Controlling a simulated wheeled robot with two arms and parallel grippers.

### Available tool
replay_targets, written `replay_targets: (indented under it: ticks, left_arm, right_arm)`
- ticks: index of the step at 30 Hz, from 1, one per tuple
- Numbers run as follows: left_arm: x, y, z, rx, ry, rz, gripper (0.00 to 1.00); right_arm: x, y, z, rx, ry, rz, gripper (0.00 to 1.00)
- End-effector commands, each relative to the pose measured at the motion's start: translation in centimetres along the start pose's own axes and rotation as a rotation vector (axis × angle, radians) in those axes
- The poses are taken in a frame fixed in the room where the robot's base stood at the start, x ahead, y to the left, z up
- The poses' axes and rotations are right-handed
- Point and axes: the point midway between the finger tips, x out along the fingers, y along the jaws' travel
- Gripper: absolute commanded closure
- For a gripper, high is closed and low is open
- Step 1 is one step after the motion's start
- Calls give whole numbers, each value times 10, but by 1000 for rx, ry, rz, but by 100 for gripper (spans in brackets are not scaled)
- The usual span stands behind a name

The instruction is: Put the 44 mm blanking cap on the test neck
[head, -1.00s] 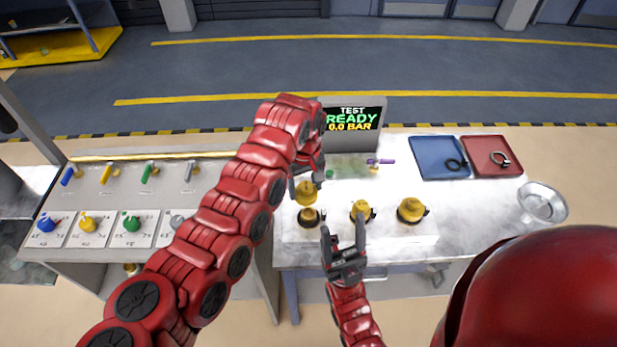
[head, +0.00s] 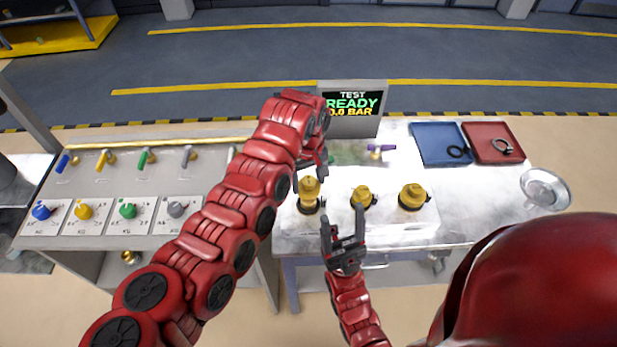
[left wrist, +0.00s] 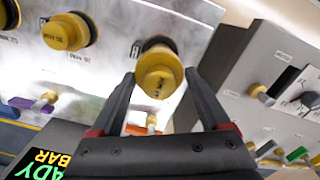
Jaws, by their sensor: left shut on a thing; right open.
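My left gripper (head: 312,172) is shut on a yellow cap (head: 309,187). The cap is upright over the leftmost dark-ringed fitting (head: 308,208) on the pale block, close to it or touching; I cannot tell which. In the left wrist view the cap (left wrist: 159,75) sits between the two fingers, with a dark ring behind it. Two more yellow caps, a middle one (head: 361,196) and a right one (head: 412,196), sit on the same block. The size labels beside them are too small to read surely. My right gripper (head: 343,234) is open and empty in front of the block.
A test display (head: 352,103) reading READY stands behind the block, with a purple-handled part (head: 381,149) near it. A blue tray (head: 430,133), a red tray (head: 490,130) and a metal bowl (head: 545,189) are to the right. A knob panel (head: 107,222) is at left.

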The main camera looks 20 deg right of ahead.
Motion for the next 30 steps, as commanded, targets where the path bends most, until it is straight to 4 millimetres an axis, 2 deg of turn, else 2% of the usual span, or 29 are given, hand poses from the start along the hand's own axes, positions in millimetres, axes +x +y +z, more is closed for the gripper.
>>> replay_targets:
  ticks: [3, 9, 30]
  left_arm:
    - [16, 0, 0, 0, 0, 1, 74]
    - [26, 1, 0, 1, 1, 1, 74]
    - [27, 0, 0, 1, 1, 1, 74]
  right_arm:
    - [-10, 0, 2, 0, 0, 0, 37]
    - [-14, -1, 2, 0, 0, 0, 37]
    - [-17, -1, 3, 0, 0, 0, 37]
